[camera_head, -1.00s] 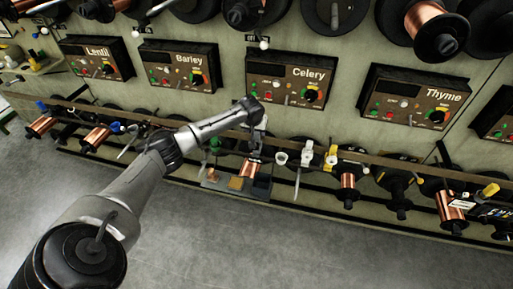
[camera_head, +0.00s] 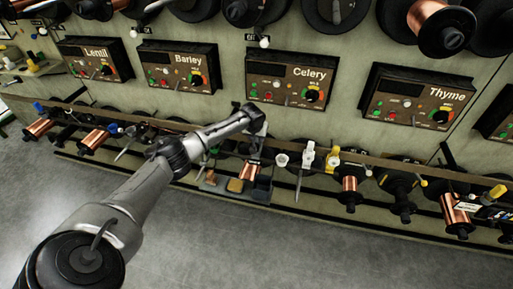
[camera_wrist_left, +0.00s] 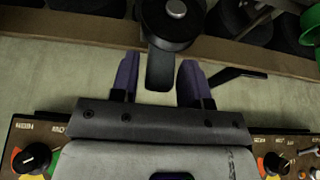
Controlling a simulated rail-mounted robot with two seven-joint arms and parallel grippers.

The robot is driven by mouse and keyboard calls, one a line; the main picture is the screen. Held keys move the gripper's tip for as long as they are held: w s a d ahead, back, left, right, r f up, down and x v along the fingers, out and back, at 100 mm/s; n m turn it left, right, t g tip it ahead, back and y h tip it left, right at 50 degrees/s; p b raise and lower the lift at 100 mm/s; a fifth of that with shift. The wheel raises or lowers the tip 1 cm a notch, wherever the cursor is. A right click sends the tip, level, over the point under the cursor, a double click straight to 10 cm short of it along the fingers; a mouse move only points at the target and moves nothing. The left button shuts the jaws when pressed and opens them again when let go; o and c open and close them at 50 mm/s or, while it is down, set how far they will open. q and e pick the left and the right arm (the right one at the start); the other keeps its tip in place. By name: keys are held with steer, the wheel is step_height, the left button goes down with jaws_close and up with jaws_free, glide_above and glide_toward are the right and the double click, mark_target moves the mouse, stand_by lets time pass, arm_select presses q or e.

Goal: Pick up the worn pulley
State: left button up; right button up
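My left gripper (camera_head: 257,134) points down at the rail below the Celery panel, seen small in the camera_head view. In the left wrist view its two purple fingers (camera_wrist_left: 157,80) are apart. A dark round part with a silver centre bolt (camera_wrist_left: 172,28) lies just beyond the fingertips. Its dark stem reaches back between the fingers, close to the right one; I cannot tell if they touch. This may be the worn pulley, but its wear does not show. In the camera_head view the arm and gripper hide much of that spot. My right gripper is not in view.
A dark compartment tray (camera_head: 262,191) with a tan block sits under the rail. A white cup-like part (camera_head: 282,160), a white fitting (camera_head: 308,156) and a yellow fitting (camera_head: 332,160) stand right of the gripper. Copper spools (camera_head: 349,188) line the rail. The floor in front is clear.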

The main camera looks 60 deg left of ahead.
arm_select(q)
jaws_close()
steer(key=shift+r, duration=0.1)
stand_by(0.3)
